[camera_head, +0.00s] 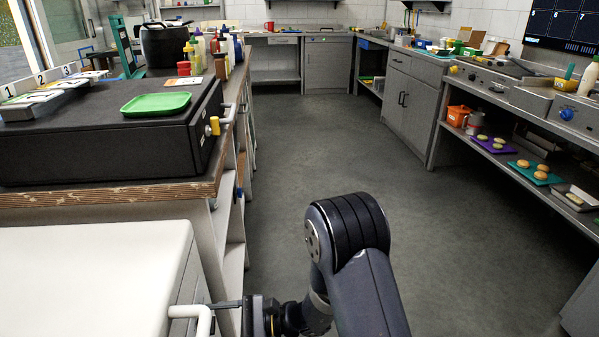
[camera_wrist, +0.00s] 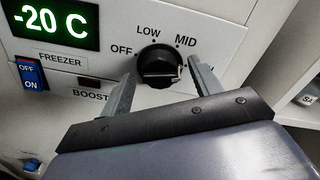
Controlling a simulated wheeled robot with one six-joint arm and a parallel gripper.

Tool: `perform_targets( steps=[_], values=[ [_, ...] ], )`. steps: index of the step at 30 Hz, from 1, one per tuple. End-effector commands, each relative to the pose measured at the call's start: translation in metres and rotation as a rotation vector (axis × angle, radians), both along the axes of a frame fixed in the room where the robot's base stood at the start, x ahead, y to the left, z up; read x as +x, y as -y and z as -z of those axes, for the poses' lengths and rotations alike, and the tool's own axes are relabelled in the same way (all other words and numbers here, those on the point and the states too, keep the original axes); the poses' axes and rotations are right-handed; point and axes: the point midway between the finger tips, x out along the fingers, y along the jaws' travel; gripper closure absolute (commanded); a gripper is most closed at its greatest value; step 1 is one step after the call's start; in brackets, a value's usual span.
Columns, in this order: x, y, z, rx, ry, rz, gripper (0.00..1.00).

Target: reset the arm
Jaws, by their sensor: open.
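My gripper (camera_wrist: 163,72) is open in the wrist view. Its two grey fingers stand on either side of a black knob (camera_wrist: 158,67) on a white freezer panel (camera_wrist: 100,22). Whether either finger touches the knob is unclear. The labels OFF, LOW and MID show around the knob; a pale mark is on its right side. In the head view my dark arm (camera_head: 365,285) reaches down at the bottom centre, bent toward the white freezer (camera_head: 90,270) at the lower left. The gripper's tips are hard to make out there.
The panel has a green -20 C display (camera_wrist: 50,22) and a blue OFF/ON switch (camera_wrist: 31,73). A white handle (camera_head: 190,312) sticks out from the freezer. A counter (camera_head: 110,197) with a green tray (camera_head: 156,103) stands beyond it. The middle floor (camera_head: 310,140) is clear; shelves line the right.

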Motion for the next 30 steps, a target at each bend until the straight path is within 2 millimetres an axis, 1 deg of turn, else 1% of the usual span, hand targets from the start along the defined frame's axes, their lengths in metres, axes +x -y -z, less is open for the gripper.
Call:
perform_targets(
  steps=[7,11,14,24,30],
  values=[
    [0.000,0.001,0.000,0.000,-0.001,0.000,0.40],
    [0.001,0.007,0.000,-0.002,-0.010,0.002,0.40],
    [0.003,0.018,0.000,-0.003,-0.017,0.004,0.40],
    [0.009,0.074,0.000,-0.003,-0.017,0.004,0.40],
    [0.012,0.104,0.000,-0.002,-0.016,0.004,0.40]
  ],
)
